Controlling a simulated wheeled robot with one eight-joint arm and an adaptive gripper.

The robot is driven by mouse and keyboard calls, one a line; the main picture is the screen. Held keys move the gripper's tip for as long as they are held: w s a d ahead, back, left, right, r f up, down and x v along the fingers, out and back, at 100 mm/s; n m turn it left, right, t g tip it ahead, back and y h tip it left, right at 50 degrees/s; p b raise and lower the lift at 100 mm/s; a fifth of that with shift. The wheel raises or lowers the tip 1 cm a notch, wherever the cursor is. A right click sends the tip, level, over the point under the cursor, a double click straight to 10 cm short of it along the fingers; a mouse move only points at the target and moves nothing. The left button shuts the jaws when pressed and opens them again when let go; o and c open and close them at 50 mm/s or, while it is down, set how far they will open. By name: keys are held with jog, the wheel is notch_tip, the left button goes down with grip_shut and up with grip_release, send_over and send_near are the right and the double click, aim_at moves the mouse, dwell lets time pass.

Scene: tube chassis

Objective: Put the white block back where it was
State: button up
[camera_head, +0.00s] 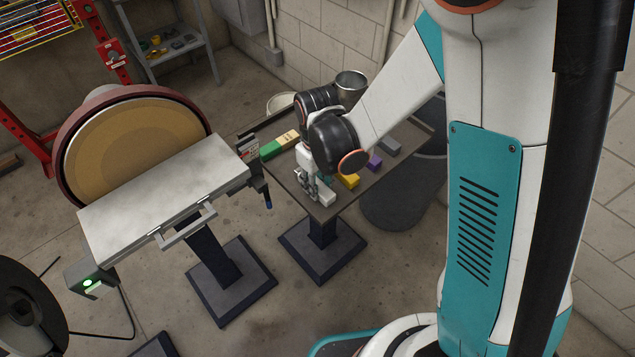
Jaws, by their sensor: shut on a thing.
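The white block (327,196) is at the near corner of the small dark table (279,176), low at the tabletop. My gripper (314,191) points down there and is shut on the white block. The gripper hides part of the block, and I cannot tell whether the block touches the table.
On the table are a green block (271,149), a tan block (288,138), a yellow block (350,181), a purple block (374,162) and a grey block (389,147). A metal bucket (351,83) stands behind. A disc sander (135,140) stands left of the table.

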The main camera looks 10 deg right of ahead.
jog(key=o, duration=1.1)
jog(key=shift+f, duration=0.1)
jog(key=shift+c, duration=0.2)
notch_tip(320, 180, up, 12)
jog(key=p, duration=0.4)
